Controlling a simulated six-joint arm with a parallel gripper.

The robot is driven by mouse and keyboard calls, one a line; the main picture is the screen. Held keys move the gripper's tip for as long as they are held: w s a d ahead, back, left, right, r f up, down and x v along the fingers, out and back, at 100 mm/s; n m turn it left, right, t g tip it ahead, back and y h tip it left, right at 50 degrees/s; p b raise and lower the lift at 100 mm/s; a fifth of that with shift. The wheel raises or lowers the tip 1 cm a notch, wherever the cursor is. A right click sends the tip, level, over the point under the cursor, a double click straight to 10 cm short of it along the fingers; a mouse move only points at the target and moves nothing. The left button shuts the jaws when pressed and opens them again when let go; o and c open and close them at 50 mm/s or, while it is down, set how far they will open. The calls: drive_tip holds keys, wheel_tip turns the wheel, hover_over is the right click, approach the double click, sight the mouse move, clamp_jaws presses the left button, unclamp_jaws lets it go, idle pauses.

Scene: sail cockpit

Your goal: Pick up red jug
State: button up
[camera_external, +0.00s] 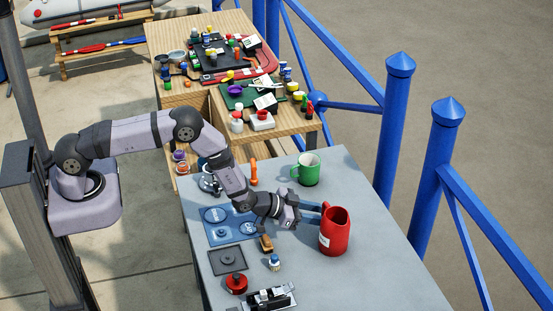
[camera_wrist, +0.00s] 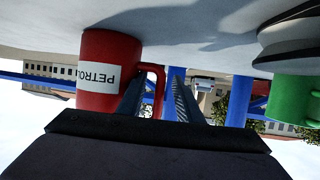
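The red jug (camera_external: 335,232) stands upright on the grey table, right of my gripper. In the wrist view, which is upside down, the red jug (camera_wrist: 108,70) shows at left with a white label reading "PETRO…". Its handle (camera_wrist: 160,82) points toward the gap between my fingers. My gripper (camera_external: 314,212) reaches sideways, low over the table, to the jug's handle side. In the wrist view my gripper (camera_wrist: 160,98) is open, its two fingers apart. The left finger overlaps the handle in the picture; I cannot tell whether they touch.
A green mug (camera_external: 308,171) stands behind my gripper. A blue panel (camera_external: 232,236), a brush (camera_external: 266,243), a small bottle (camera_external: 275,262) and a red round item (camera_external: 236,283) lie left and front. The grey table (camera_external: 385,268) is clear right of the jug. Blue railings (camera_external: 392,130) stand beyond.

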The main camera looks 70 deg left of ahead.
drive_tip(key=shift+c, duration=0.5)
clamp_jaws()
drive_tip(key=shift+r, duration=0.2)
drive_tip(key=shift+r+b, duration=1.9)
drive_tip(key=shift+r, duration=2.9)
